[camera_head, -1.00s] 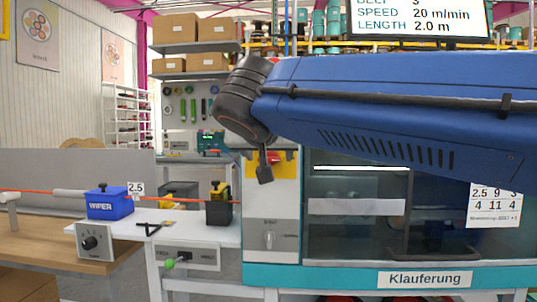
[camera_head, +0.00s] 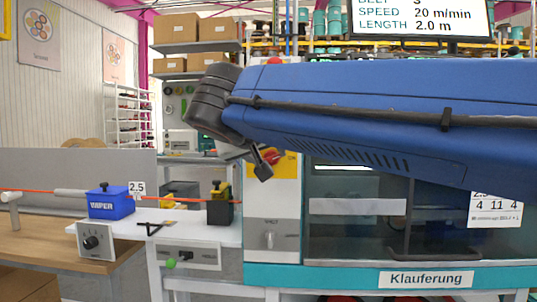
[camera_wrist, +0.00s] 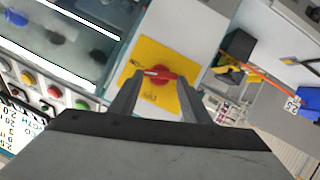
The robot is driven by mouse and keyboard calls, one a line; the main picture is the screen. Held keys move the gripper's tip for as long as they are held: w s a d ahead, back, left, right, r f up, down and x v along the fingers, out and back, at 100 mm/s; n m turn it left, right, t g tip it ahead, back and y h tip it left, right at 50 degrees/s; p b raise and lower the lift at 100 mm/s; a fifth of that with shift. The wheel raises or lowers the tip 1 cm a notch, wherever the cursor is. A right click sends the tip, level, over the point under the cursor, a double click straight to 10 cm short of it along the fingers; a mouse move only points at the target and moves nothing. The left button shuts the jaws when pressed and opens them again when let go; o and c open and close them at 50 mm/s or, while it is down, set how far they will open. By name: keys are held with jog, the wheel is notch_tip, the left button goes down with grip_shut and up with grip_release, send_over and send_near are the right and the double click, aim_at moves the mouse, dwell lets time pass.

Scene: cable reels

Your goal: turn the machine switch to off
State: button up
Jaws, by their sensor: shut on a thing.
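The machine switch is a red rotary handle (camera_wrist: 162,74) on a square yellow plate (camera_wrist: 158,92), on the pale front panel of the machine. In the head view the yellow plate (camera_head: 291,166) is partly hidden behind my wrist and gripper. My gripper (camera_wrist: 161,79) is at the switch, with one finger on each side of the red handle, shut on it. The handle lies across the plate between the fingertips in the wrist view. Small lettering on the plate is too blurred to read for certain.
Below the switch is a lever on the pale panel (camera_head: 269,238). The glazed machine front (camera_head: 350,235) stands right of it. A white bench (camera_head: 185,228) at left carries a blue WIPER box (camera_head: 110,205) and a black-and-yellow device (camera_head: 220,208), with an orange cable.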

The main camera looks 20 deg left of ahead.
jog(key=n, duration=0.1)
jog(key=n+h, duration=0.1)
jog(key=shift+a+f+n+t+h, duration=0.2)
jog(key=shift+a+n+t+h, duration=0.1)
jog(key=shift+t, duration=0.1)
jog(key=n, duration=0.1)
jog(key=n+t+h, duration=0.1)
jog(key=shift+s+a+f+n, duration=0.1)
jog(key=shift+a+f+n, duration=0.1)
jog(key=shift+n, duration=0.1)
jog(key=shift+a+f+n+t+h, duration=0.15)
jog(key=shift+n+t+h, duration=0.15)
jog(key=shift+n, duration=0.6)
jog(key=shift+d+f+n+t+h, duration=0.2)
jog(key=shift+n+t, duration=0.25)
jog(key=shift+n, duration=0.45)
jog(key=shift+a+f+n+t+h, duration=0.15)
jog(key=shift+n+t+h, duration=0.2)
jog(key=shift+n, duration=0.55)
jog(key=o, duration=1)
jog(key=shift+o, duration=0.2)
jog(key=shift+s, duration=0.1)
